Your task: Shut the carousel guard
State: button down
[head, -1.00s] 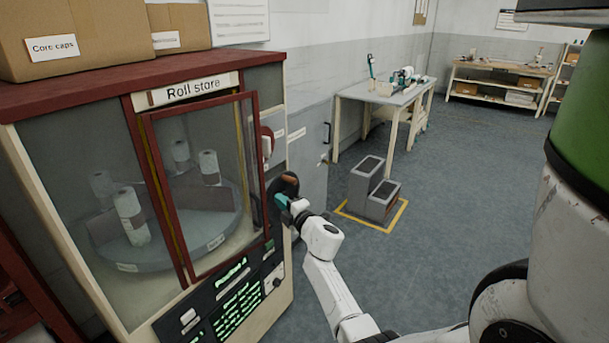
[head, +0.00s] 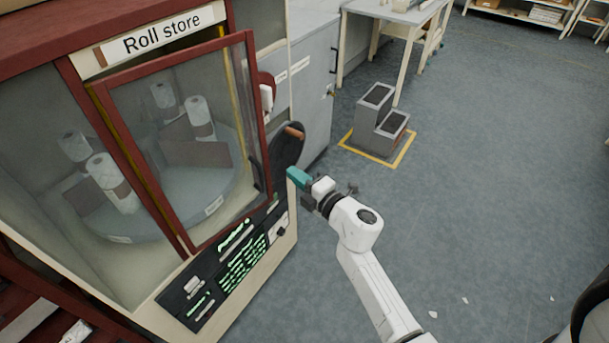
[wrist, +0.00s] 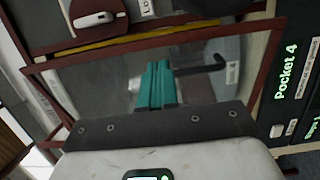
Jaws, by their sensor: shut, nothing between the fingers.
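The carousel guard (head: 140,163) is a red-framed clear panel on the front of the roll store cabinet (head: 60,40). It stands ajar, with a gap and a yellow strip (head: 242,95) showing behind its frame. White rolls on the round carousel (head: 150,225) show through it. My gripper (head: 292,176), with teal fingers, is shut and empty, to the right of the guard's lower right edge. In the wrist view the shut fingers (wrist: 157,66) lie in front of the guard (wrist: 105,85), near a dark bent handle (wrist: 203,66); contact cannot be told.
A dark handwheel (head: 290,148) with a wooden knob is on the cabinet's right side. A control panel (head: 235,262) lies below the guard. Grey steps (head: 375,120) stand in a yellow floor outline, with a workbench (head: 400,12) behind. The floor at right is mostly clear.

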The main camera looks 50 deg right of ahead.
aim_at(265, 151)
jog(key=w, duration=0.3)
jog(key=w+d, duration=0.1)
jog(key=w, duration=0.5)
jog(key=shift+w+d, duration=0.3)
jog(key=shift+d, duration=0.05)
jog(key=w+b, duration=0.1)
jog(key=w, duration=0.1)
jog(key=w+b, duration=0.1)
jog(key=w, duration=0.1)
jog(key=w+d+b, duration=0.1)
jog(key=w, duration=0.1)
jog(key=shift+w+d+f, duration=0.1)
jog(key=shift+w, duration=0.3)
jog(key=shift+w+r, duration=0.15)
jog(key=shift+r, duration=0.2)
jog(key=shift+f, duration=0.1)
